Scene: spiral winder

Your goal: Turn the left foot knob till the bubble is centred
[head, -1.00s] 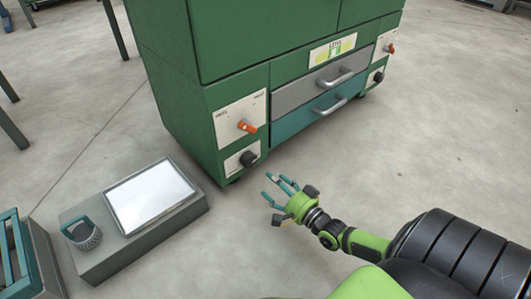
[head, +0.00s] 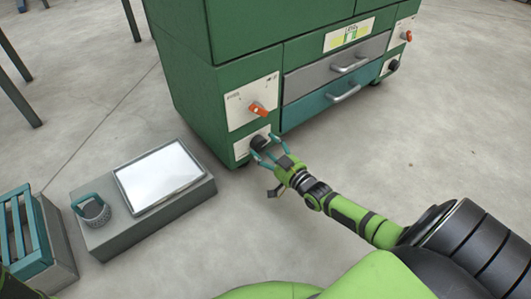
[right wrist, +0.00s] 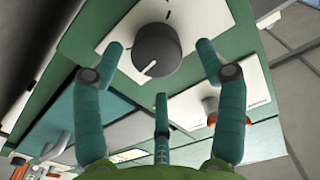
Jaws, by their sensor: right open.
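The left foot knob is a dark round knob (head: 260,143) on a white plate low on the left of the green cabinet. In the right wrist view the knob (right wrist: 157,50) shows a white pointer line toward its lower left. My right gripper (head: 264,149) is open at the knob. In the right wrist view two teal fingers stand on either side of the knob with small gaps, and a third finger (right wrist: 161,125) is below it. The level plate (head: 349,35) has a yellow-green vial; its bubble is too small to read. My left gripper is out of view.
An orange switch (head: 257,109) sits just above the knob. Two drawers (head: 333,95) with bar handles are to its right, then the right foot knob (head: 394,65) and another orange switch (head: 406,36). A grey box with a bright panel (head: 158,176) stands front left; the floor right is clear.

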